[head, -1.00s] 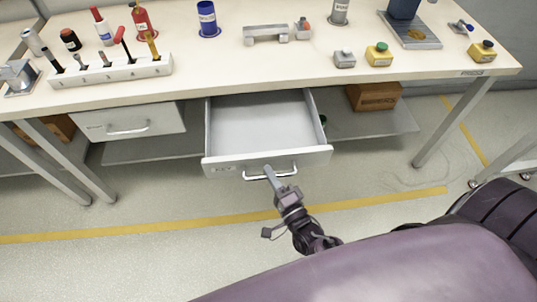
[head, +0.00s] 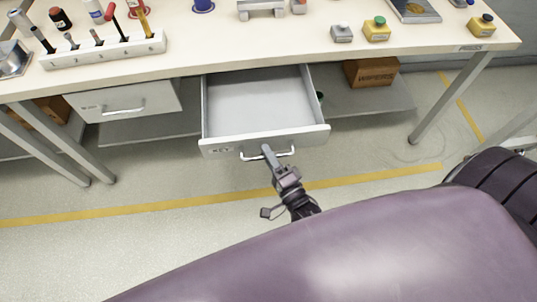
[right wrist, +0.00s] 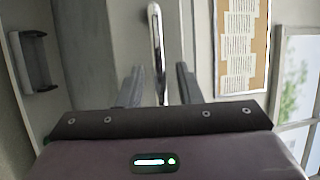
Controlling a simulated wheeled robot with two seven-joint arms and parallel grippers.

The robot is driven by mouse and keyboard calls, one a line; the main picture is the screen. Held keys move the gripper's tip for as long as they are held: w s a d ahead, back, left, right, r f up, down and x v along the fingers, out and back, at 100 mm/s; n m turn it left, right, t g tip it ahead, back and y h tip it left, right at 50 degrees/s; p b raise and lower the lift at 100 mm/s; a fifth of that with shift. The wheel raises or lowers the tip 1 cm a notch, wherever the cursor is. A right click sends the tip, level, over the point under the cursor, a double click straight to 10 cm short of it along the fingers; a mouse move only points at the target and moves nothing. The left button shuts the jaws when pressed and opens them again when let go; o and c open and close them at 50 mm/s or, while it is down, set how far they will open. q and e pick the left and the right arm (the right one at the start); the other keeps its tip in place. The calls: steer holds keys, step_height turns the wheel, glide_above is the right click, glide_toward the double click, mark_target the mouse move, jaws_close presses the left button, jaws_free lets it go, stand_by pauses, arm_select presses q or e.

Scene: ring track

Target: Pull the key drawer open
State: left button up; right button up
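The grey key drawer (head: 222,145) is pulled well out from under the bench, and its inside looks empty. Its label, KEY, is on the front at left. Its silver bar handle (head: 284,153) is on the front. My right gripper (head: 266,150) is at the handle's left-middle part. In the right wrist view, the handle bar (right wrist: 156,35) runs between the two fingers of the gripper (right wrist: 160,75), with a visible gap on each side. The fingers look open around the bar, not closed on it. My left gripper is not in view.
The workbench (head: 270,55) carries a tool rack (head: 105,50), a grey button box (head: 341,34) and a yellow button box (head: 376,30). A closed drawer (head: 125,102) is at left. A wipers box (head: 371,72) sits on the lower shelf. The floor before the drawer is free.

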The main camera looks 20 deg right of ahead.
steer(key=a+v, duration=0.1)
steer(key=v, duration=0.6)
steer(key=shift+s+d+b, duration=0.35)
steer(key=shift+s+d, duration=0.05)
steer(key=shift+d, duration=0.15)
steer(key=shift+f, duration=0.1)
steer(key=s+a+f+n+g+p, duration=0.1)
steer(key=s+f+n+g, duration=0.15)
steer(key=f, duration=0.55)
steer(key=s+a+f+n+g+p, duration=0.1)
steer(key=s+f+n+g, duration=0.1)
steer(key=f+n+g, duration=0.35)
steer(key=s+a+f+n+g, duration=0.1)
steer(key=s+a+f+g, duration=0.1)
steer(key=f, duration=0.7)
steer(key=s+d+f+n+g+h+p, duration=0.1)
steer(key=s+d+f+n+g, duration=0.3)
steer(key=s+f, duration=0.2)
steer(key=s+d+f+n+g+h+p, duration=0.1)
steer(key=s+d+f+n+g, duration=0.3)
steer(key=s, duration=0.7)
step_height(320, 180, down, 2)
steer(key=shift+s+d+f+n+g, duration=0.2)
steer(key=shift+d+n+g, duration=0.2)
steer(key=shift+d+n, duration=0.25)
